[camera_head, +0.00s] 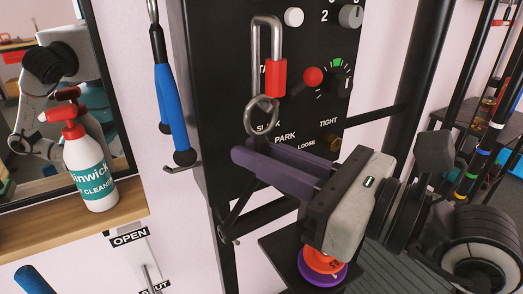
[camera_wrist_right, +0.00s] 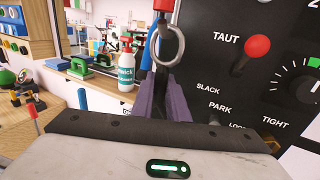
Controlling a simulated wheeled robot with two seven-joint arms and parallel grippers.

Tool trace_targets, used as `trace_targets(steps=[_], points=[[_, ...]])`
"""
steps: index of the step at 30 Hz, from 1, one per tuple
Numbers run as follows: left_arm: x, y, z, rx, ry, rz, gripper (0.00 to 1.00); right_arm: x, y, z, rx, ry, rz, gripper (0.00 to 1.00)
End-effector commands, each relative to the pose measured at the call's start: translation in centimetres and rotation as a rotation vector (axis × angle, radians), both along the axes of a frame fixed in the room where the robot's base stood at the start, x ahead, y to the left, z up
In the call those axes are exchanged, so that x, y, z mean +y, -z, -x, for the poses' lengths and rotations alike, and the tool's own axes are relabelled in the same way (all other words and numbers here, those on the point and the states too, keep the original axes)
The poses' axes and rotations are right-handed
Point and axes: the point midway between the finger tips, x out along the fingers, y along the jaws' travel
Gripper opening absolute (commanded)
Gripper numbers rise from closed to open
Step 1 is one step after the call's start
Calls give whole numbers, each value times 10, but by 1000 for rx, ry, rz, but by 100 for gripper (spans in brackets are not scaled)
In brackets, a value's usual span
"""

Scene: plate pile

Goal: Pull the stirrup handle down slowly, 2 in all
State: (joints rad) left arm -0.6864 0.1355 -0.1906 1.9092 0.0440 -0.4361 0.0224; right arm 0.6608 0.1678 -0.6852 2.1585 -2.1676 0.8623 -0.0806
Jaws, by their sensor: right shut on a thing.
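My right gripper (camera_head: 238,155) reaches in from the right, in front of the black panel (camera_head: 220,60). Its purple fingers are shut just below a metal ring (camera_head: 262,112); the ring also shows in the wrist view (camera_wrist_right: 165,45). The ring hangs under a steel loop with a red sleeve (camera_head: 275,80). A dark stirrup handle (camera_head: 262,218), with slanted sides and a thick lower bar, shows below the fingers. Its upper part is hidden between and behind them, and the exact contact cannot be seen. My left gripper is not in view.
The panel carries a red-knobbed lever (camera_head: 313,76) and dials, close to the fingers. Blue-handled hanging bars (camera_head: 172,105) are to the left. A spray bottle (camera_head: 88,165) stands on a wooden ledge (camera_head: 75,228). An orange and purple disc stack (camera_head: 322,266) lies below the gripper.

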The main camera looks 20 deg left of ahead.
Motion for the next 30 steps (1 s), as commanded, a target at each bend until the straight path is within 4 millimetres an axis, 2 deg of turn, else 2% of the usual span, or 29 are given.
trace_targets(steps=[1,8,17,26,30], points=[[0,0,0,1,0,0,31,0,5,-1,6,0,10,0],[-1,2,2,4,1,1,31,0,5,-1,6,0,11,0],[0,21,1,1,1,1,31,0,29,-1,7,0,11,0],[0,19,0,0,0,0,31,0,28,-1,7,1,10,0],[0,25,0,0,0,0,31,0,35,-1,7,1,11,0]])
